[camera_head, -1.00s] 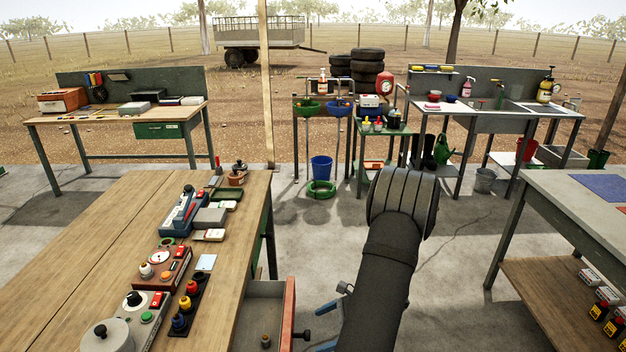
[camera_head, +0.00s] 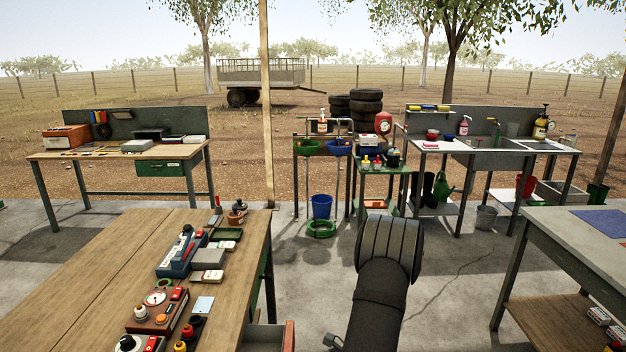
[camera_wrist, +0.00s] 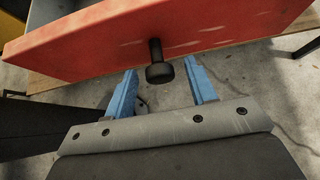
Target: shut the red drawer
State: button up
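The red drawer (camera_wrist: 200,28) is pulled out from the wooden workbench (camera_head: 110,275). In the head view only the top of its red front (camera_head: 289,335) shows at the bottom edge. In the wrist view its red front spans the top, with a dark round knob (camera_wrist: 159,72) sticking out. My gripper (camera_wrist: 160,82) is open, with a blue finger on each side of the knob and a gap to both. I cannot tell whether the fingertips touch the red front. In the head view my gripper is mostly below the picture's edge.
Several devices with knobs and buttons (camera_head: 160,312) stand along the workbench's right side. A grey-topped table (camera_head: 575,232) stands at the right. Bare concrete floor (camera_head: 460,275) lies between the two. A blue bucket (camera_head: 321,206) stands further back.

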jog(key=c, duration=0.7)
jog(key=shift+a, duration=7.55)
jog(key=shift+c, duration=0.2)
jog(key=o, duration=1.9)
jog(key=shift+d, duration=0.1)
jog(key=shift+v, duration=3.45)
